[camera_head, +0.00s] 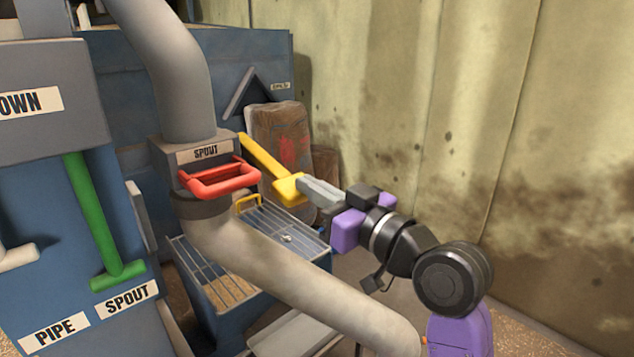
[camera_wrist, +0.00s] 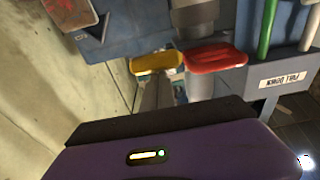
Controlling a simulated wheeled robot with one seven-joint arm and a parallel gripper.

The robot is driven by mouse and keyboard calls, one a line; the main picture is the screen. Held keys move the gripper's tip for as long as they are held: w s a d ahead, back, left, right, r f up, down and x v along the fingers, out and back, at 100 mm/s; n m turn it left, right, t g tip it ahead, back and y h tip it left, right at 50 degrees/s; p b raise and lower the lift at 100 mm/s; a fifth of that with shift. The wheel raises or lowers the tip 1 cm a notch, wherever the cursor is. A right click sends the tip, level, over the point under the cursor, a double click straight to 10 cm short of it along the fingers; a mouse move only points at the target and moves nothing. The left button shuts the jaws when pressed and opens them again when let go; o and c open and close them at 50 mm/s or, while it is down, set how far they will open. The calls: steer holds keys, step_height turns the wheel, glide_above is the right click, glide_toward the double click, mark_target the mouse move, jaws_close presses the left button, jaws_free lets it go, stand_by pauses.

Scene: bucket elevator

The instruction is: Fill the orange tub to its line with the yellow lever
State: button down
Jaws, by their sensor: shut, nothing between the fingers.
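The yellow lever (camera_head: 264,158) slopes down to the right from behind the spout box and ends in a wide yellow grip. The grip also shows in the wrist view (camera_wrist: 155,63). My gripper (camera_head: 305,186) is shut and empty, its grey fingertips against or just short of the grip's right end; I cannot tell whether they touch. In the wrist view the fingers (camera_wrist: 157,92) point up at the grip. I cannot make out an orange tub or its line in either view.
A red handle (camera_head: 222,180) sits on the box labelled SPOUT, left of the lever. A thick grey pipe (camera_head: 290,272) runs down to the right below my gripper. A barred blue bin (camera_head: 225,292) stands beneath. A green lever (camera_head: 95,225) is at left; a stained wall (camera_head: 480,120) at right.

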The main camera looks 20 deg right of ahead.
steer(key=b+v, duration=0.1)
steer(key=v, duration=0.9)
steer(key=shift+s+r, duration=0.2)
steer(key=shift+r, duration=0.2)
